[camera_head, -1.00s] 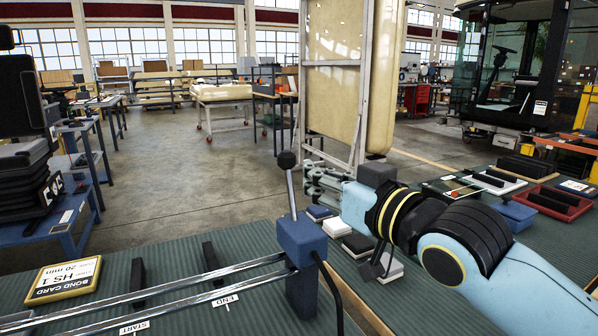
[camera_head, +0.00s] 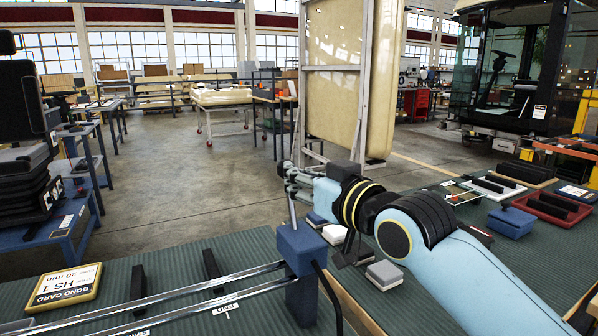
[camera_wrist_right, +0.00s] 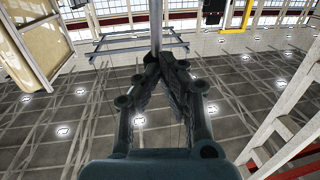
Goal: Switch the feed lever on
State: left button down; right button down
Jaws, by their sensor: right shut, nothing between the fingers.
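The lever is a thin metal rod (camera_head: 292,208) rising from a blue block (camera_head: 301,249) at the right end of two shiny rails. It leans slightly left. My right gripper (camera_head: 288,170) is shut and empty, reaching in from the right at the rod's upper end. In the right wrist view the closed fingertips (camera_wrist_right: 158,58) meet in front of an upright grey bar (camera_wrist_right: 156,25); I cannot tell whether this is the lever. My left gripper is not in view.
The rails (camera_head: 190,300) carry START and END labels, with black posts (camera_head: 212,269) beside them. A yellow-edged bond card (camera_head: 65,287) lies at left. A blue box (camera_head: 510,222) and a red tray (camera_head: 540,208) stand at right. A cream panel (camera_head: 380,90) stands behind.

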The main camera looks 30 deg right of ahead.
jog(key=w+g+p, duration=0.1)
jog(key=p, duration=0.3)
jog(key=w+r+g+p, duration=0.1)
jog(key=w+g+p, duration=0.1)
jog(key=p, duration=0.3)
jog(key=shift+r, duration=0.15)
jog(key=w+f+g+p, duration=0.1)
jog(key=p, duration=0.1)
jog(key=w+f+g+p, duration=0.1)
jog(key=w+g+p, duration=0.1)
jog(key=p, duration=0.1)
jog(key=shift+d+f+m, duration=0.1)
jog(key=shift+m, duration=0.2)
jog(key=shift+w+d+f, duration=0.1)
jog(key=shift+w+f, duration=0.7)
jog(key=shift+f, duration=0.05)
